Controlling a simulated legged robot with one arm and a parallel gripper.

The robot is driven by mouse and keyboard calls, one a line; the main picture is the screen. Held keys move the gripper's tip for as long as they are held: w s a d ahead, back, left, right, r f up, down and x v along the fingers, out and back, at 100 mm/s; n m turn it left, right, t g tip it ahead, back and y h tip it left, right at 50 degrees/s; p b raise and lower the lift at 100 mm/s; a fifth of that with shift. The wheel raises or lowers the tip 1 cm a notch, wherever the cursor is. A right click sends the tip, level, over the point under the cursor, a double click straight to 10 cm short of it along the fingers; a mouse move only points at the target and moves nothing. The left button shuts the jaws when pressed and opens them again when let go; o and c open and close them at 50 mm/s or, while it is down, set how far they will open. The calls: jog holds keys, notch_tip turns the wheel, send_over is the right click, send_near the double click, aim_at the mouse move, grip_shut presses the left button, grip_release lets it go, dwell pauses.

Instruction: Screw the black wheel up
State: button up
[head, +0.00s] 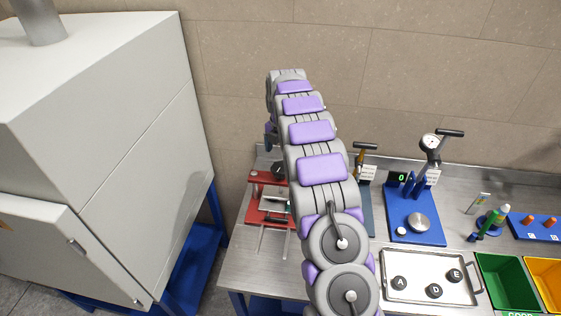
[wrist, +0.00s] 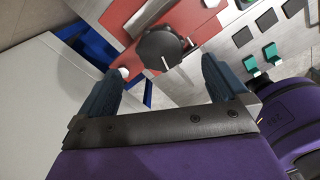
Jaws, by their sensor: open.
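The black wheel (wrist: 160,48) is a round knob with a lobed rim and a white mark, on the red press (wrist: 205,22) in the wrist view. My gripper (wrist: 164,76) is open, with its two blue-grey fingers apart. In the picture the wheel shows just past the fingertips, between their lines; nothing is held. Whether a finger touches it I cannot tell. In the head view the red press (head: 256,214) stands on the bench left of my arm. The dark wheel (head: 278,169) shows only partly there, and my gripper is mostly hidden.
A large grey cabinet (head: 150,150) on a blue frame stands at the left. To the right are a blue gauge stand (head: 415,232), a metal tray (head: 430,262) with black discs and a green bin (head: 500,280). A wall (head: 400,60) closes the back.

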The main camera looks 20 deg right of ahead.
aim_at(281, 166)
notch_tip(281, 166, up, 11)
jog(key=shift+f, duration=0.15)
jog(key=shift+w, duration=0.1)
dwell(0.5)
